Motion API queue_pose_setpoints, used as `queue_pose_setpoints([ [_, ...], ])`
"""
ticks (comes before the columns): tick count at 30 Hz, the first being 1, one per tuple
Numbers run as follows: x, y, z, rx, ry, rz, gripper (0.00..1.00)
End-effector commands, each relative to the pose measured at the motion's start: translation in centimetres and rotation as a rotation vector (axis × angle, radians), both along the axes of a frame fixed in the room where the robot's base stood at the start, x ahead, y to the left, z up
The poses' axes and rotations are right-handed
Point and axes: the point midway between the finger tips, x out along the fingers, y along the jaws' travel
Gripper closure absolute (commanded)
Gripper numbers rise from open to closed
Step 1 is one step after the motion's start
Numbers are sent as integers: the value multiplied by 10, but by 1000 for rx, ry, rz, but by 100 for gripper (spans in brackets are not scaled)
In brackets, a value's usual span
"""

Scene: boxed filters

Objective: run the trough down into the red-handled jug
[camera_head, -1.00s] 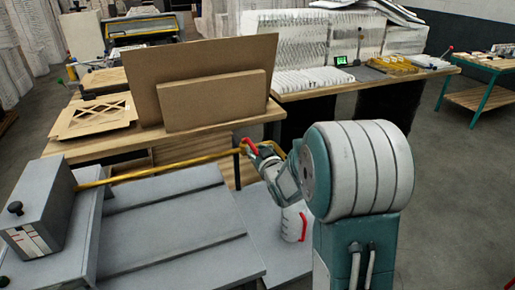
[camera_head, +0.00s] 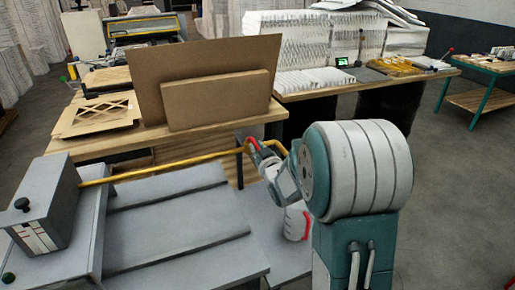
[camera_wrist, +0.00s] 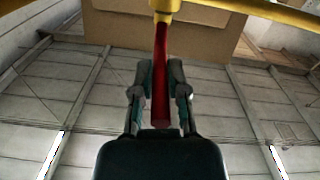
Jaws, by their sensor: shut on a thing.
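A long yellow trough (camera_head: 170,164) runs from a grey machine at the left to its bent right end, near the cardboard-topped table. A red grip (camera_head: 252,144) hangs at that end; in the wrist view the red grip (camera_wrist: 161,70) stands between my fingers below the yellow bar (camera_wrist: 235,6). My gripper (camera_head: 257,150) is shut on the red grip, also seen in the wrist view (camera_wrist: 161,95). The white jug with a red handle (camera_head: 295,222) stands upright on the grey surface below the trough's end. My arm partly hides the jug, and its inside cannot be seen.
The grey machine's box (camera_head: 45,205) and flat bed (camera_head: 180,225) fill the lower left. A wooden table (camera_head: 75,147) with brown boards (camera_head: 215,100) stands just behind the trough. White pleated filters (camera_head: 312,80) stand farther back. The floor at right (camera_head: 450,200) is clear.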

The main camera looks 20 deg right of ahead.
Motion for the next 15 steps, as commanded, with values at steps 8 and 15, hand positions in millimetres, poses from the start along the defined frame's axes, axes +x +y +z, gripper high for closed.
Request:
queue_pose_setpoints([
  [8, 2, 11, 3, 0, -7, -96, 100],
  [15, 5, 24, 3, -1, -8, -241, 100],
])
